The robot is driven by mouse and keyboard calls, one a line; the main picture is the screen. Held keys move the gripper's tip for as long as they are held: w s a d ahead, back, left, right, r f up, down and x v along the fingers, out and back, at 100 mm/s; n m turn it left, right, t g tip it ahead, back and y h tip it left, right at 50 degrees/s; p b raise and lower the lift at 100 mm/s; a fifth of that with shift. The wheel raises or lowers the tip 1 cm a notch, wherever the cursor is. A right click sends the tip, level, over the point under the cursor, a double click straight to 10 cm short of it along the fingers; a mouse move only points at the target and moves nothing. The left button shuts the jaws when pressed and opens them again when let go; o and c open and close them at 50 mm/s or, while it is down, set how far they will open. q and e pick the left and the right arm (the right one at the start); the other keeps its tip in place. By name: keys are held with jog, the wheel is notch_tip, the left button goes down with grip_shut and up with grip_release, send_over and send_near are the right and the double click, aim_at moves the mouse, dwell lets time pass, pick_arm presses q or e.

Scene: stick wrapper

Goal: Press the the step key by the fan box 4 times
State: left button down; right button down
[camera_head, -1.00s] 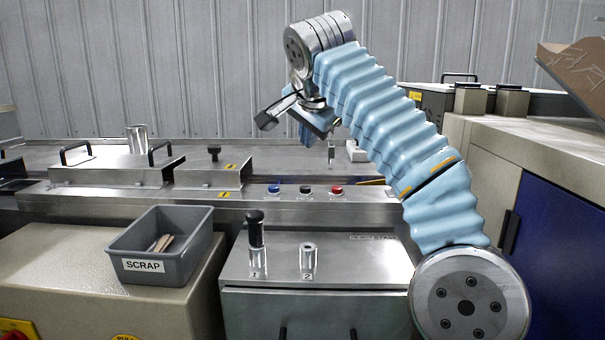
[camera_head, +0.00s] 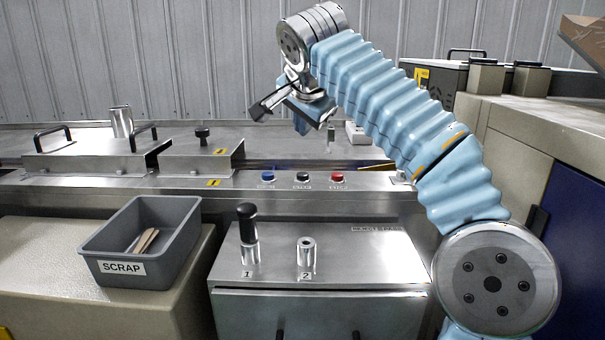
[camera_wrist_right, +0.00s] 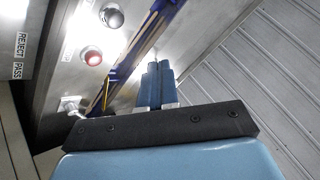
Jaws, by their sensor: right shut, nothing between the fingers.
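A row of blue (camera_head: 267,176), black (camera_head: 302,176) and red (camera_head: 337,177) buttons sits on the steel panel's front edge. Their labels are too small to read, so I cannot tell which is the step key. My right gripper (camera_head: 302,124) is above and behind this row, apart from it. In the right wrist view its blue fingers (camera_wrist_right: 158,82) are shut and empty. The black button (camera_wrist_right: 111,15) and the red button (camera_wrist_right: 92,57) show there, left of the fingers. A dark vented box (camera_head: 447,82) at the back right may be the fan box. My left gripper is out of view.
A grey SCRAP bin (camera_head: 185,245) with sticks stands at the front left. A black-topped lever (camera_head: 248,232) and a short metal post (camera_head: 306,256) rise from the front cabinet. A small white block (camera_head: 355,132) lies behind the buttons. A beige cabinet (camera_head: 520,125) is right.

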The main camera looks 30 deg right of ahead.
jog(key=b, duration=0.2)
send_over(304, 176)
notch_tip(304, 176, down, 5)
jog(key=shift+f, duration=0.6)
jog(key=shift+b, duration=0.3)
dwell(1.2)
jog(key=shift+f+b, duration=0.3)
jog(key=shift+f, duration=0.1)
jog(key=shift+f+b, duration=0.4)
jog(key=shift+f, duration=0.05)
dwell(0.5)
dwell(0.4)
jog(key=shift+r+p, duration=0.9)
